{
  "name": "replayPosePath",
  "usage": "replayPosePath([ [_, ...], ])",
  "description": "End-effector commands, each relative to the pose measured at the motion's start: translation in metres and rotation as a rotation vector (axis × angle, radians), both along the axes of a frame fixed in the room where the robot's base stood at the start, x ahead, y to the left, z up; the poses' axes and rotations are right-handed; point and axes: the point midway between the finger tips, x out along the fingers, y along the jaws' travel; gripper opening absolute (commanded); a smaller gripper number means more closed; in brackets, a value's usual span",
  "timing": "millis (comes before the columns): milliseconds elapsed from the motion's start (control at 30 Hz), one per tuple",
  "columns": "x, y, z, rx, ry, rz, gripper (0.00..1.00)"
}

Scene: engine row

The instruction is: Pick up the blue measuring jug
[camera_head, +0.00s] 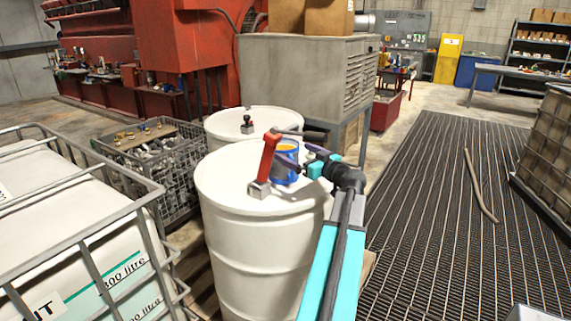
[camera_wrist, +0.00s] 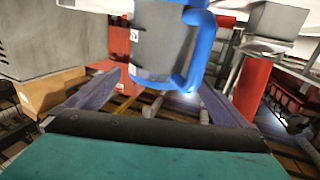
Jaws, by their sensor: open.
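The blue measuring jug (camera_head: 284,176) stands on the lid of the near white drum (camera_head: 225,185), partly hidden by my gripper and a red-handled fitting. My gripper (camera_head: 296,160) reaches it from the right, its purple fingers apart at the jug's side. In the wrist view the jug's grey body (camera_wrist: 162,40) and blue handle (camera_wrist: 200,55) fill the upper middle. The open fingers (camera_wrist: 160,82) lie to either side, below the jug in the picture. Whether a finger touches it I cannot tell.
The red-handled fitting (camera_head: 267,160) stands on the same lid, close left of the jug. A second white drum (camera_head: 225,124) stands behind. A wire crate (camera_head: 180,190) and caged tank (camera_head: 80,210) are left. The ribbed mat (camera_head: 430,190) is mostly clear, with a hose (camera_head: 474,178).

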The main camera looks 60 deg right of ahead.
Motion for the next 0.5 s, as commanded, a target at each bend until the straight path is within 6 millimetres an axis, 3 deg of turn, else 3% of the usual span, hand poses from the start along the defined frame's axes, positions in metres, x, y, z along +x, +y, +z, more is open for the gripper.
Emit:
replayPosePath([
  [133,0.0089,-0.0034,0.0001,0.001,0.0,-0.001,1.0],
  [500,0.0093,-0.0037,-0.0005,0.001,0.0,-0.002,1.0],
])
